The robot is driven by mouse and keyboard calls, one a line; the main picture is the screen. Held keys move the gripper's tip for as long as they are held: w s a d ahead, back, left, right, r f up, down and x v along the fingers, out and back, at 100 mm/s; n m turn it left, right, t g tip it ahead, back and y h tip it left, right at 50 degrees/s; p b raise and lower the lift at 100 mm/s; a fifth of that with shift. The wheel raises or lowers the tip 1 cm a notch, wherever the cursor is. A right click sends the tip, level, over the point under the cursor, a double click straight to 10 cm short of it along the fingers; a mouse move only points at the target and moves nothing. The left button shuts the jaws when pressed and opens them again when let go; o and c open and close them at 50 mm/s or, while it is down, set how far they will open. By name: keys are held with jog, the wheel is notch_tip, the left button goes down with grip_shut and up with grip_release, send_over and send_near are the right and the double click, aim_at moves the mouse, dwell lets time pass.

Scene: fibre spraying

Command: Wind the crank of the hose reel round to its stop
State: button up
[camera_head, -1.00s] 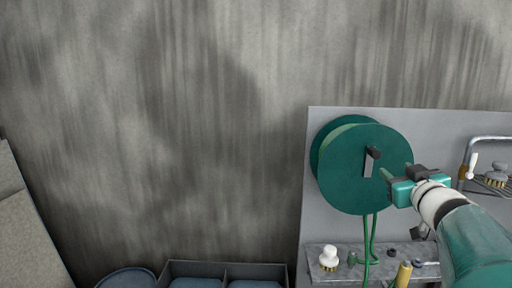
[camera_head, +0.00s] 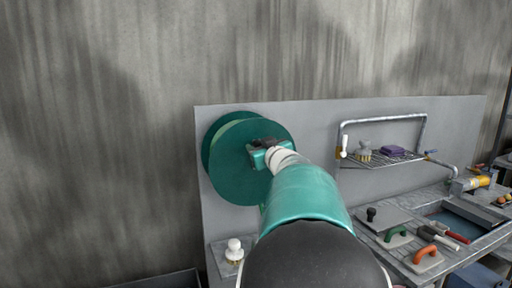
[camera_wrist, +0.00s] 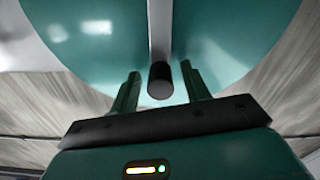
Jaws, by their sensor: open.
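The green hose reel (camera_head: 232,180) is mounted on a grey panel against the wall, and its round face also fills the top of the wrist view (camera_wrist: 230,35). In the wrist view a pale crank arm (camera_wrist: 160,30) runs down the face to a black handle (camera_wrist: 160,82). My gripper (camera_wrist: 160,85) is open, with one finger on each side of the handle and small gaps visible. In the head view my gripper (camera_head: 262,148) is in front of the reel and hides the crank.
A grey panel (camera_head: 310,125) backs the reel. A wire shelf (camera_head: 380,159) with a brush and purple item is to the right. A counter below holds trowels (camera_head: 424,258) and a sink. A white knob-shaped item (camera_head: 234,250) stands below the reel.

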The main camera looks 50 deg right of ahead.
grip_shut()
